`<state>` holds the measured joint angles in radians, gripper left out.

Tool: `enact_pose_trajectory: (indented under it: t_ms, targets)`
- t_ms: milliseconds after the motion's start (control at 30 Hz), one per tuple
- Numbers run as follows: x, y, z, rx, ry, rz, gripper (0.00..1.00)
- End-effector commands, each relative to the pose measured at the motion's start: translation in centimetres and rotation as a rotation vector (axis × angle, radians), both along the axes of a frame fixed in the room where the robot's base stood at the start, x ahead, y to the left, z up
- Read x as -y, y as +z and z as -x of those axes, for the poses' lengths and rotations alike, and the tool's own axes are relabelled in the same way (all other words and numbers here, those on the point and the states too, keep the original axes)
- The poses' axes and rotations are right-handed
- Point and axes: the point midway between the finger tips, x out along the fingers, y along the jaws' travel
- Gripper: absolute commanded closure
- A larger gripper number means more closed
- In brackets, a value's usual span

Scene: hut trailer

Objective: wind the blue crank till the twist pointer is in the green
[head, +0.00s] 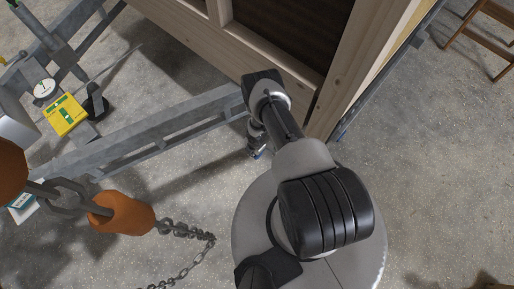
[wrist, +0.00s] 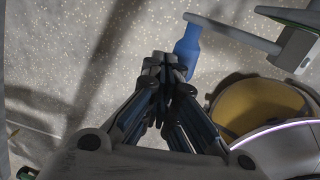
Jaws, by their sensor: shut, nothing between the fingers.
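In the wrist view, a blue grip (wrist: 187,48) hangs from the end of a flat grey crank arm (wrist: 232,32), which runs right to a grey block. My gripper (wrist: 160,60) is shut and empty, its fingertips just left of the blue grip; I cannot tell whether they touch it. In the head view my gripper (head: 256,150) points down beside the wooden hut frame, with a small blue patch at its tip. A round white dial (head: 44,88) stands at the far left; its pointer is too small to read, and I cannot tell if it is the twist pointer.
Grey trailer beams (head: 150,130) run beside my arm, below the wooden hut wall (head: 265,55). A yellow-green panel (head: 65,115) sits on the frame at left. A chain with orange sleeves (head: 122,212) crosses the lower left.

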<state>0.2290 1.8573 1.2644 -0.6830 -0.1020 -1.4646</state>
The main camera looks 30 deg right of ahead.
Motion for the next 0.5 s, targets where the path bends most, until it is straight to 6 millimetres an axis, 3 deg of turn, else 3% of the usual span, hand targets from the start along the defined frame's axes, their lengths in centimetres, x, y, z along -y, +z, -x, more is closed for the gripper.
enact_pose_trajectory:
  t_ms: [200,500]
  targets:
    - [0.1,-2.1,0.6,-0.002,0.000,0.000,1.00]
    - [0.5,-3.7,1.4,-0.002,-0.001,0.000,1.00]
